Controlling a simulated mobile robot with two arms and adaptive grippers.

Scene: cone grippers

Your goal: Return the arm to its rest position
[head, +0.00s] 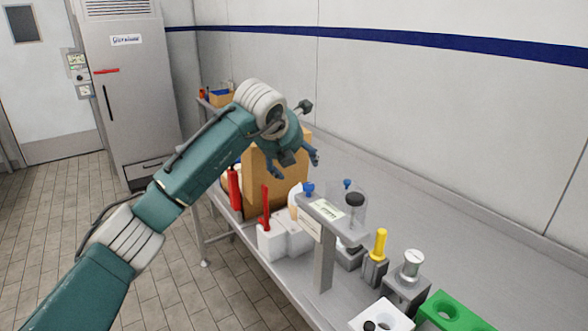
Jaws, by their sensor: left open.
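My left arm comes in from the lower left and reaches across the picture. My left gripper (296,166) is open with its fingers pointing down. It is in front of the upper part of a tan box (262,185) in this view. I see nothing between its fingers. I cannot tell whether it touches the box. My right gripper is not in view.
A steel bench (440,235) runs along the wall, its back strip bare. On it are a grey stand (323,262), a red-handled tool (265,208), a yellow-handled tool (379,243), a metal-capped holder (410,272) and a green block (450,315). A cabinet (130,100) stands behind.

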